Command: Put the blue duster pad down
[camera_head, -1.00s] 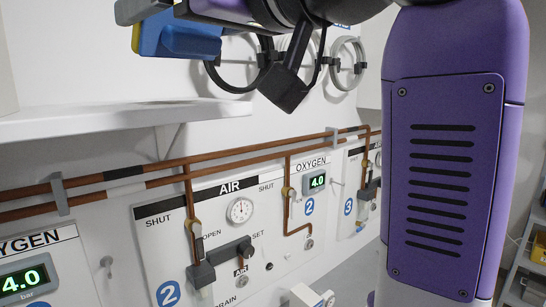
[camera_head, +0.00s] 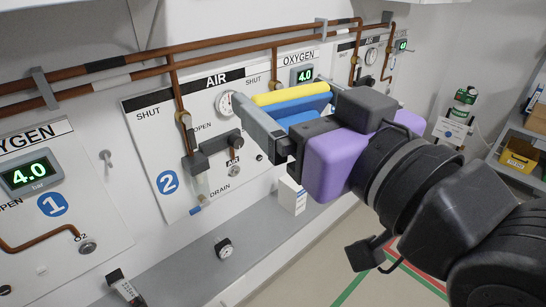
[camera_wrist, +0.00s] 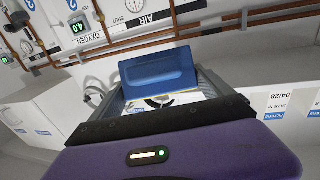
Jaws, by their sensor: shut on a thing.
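The blue duster pad (camera_head: 302,106), with a yellow strip along its upper side, is held between the grey fingers of my gripper (camera_head: 284,112). It hangs in the air in front of panel 2, above the grey ledge (camera_head: 195,270). In the wrist view the blue pad (camera_wrist: 158,68) lies across the far end of my gripper (camera_wrist: 160,84), with the panels behind it. The pad's lower side and the far finger are partly hidden in the head view.
A white box (camera_head: 292,196), a small round gauge (camera_head: 223,248) and a handheld device (camera_head: 125,288) are on the ledge, with bare room between them. Copper pipes and valve panels line the wall. Shelving with a yellow bin (camera_head: 520,156) stands at the right.

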